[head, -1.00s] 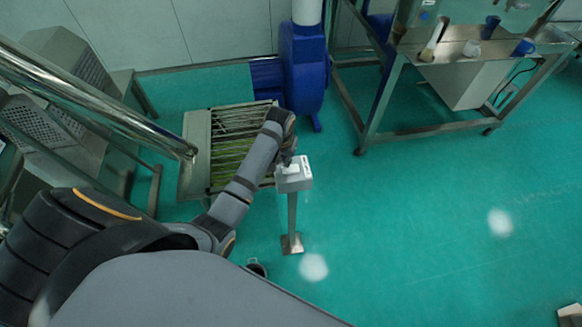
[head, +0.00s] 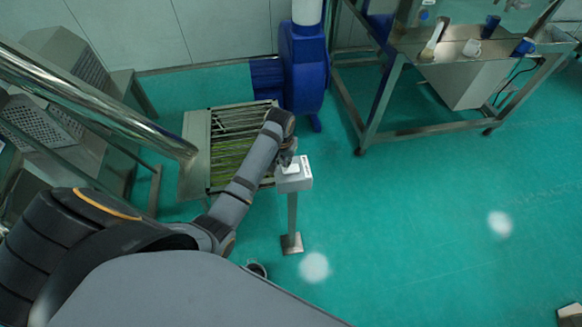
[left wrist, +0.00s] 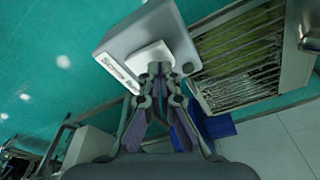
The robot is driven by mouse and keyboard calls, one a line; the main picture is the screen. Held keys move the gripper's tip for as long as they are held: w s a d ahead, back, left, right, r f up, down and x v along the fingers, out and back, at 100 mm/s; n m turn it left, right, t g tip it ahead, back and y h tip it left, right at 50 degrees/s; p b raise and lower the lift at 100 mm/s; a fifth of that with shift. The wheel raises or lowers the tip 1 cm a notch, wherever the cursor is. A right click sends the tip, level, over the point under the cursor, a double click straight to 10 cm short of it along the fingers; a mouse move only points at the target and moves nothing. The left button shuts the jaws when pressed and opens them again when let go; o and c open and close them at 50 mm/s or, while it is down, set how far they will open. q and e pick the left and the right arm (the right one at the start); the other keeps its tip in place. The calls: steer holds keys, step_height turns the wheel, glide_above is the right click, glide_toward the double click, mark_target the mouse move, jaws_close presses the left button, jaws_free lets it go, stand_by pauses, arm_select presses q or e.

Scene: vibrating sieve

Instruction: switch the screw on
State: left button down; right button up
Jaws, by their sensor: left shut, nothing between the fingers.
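The switch box (head: 295,182) is a small grey box on top of a thin metal post (head: 292,215) in the middle of the head view. In the left wrist view the box (left wrist: 120,40) carries a label on its side that seems to begin with "Screw", and a white switch (left wrist: 148,56) on its face. My left gripper (head: 288,163) is over the top of the box. In the left wrist view its fingertips (left wrist: 159,71) are together, empty, and at the edge of the white switch. They partly cover the switch, and I cannot tell whether it is pressed. My right gripper is not in view.
A slatted metal machine (head: 235,148) with green material stands left of the post. A blue blower (head: 303,70) is behind it. A steel table (head: 460,48) with small items stands at the back right.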

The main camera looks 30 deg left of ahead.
arm_select(q)
steer(key=shift+f+b, duration=0.3)
steer(key=shift+f, duration=0.6)
steer(key=shift+r, duration=0.1)
step_height(320, 180, up, 2)
steer(key=shift+r+p, duration=0.2)
steer(key=shift+p, duration=0.8)
steer(key=shift+r, duration=2.25)
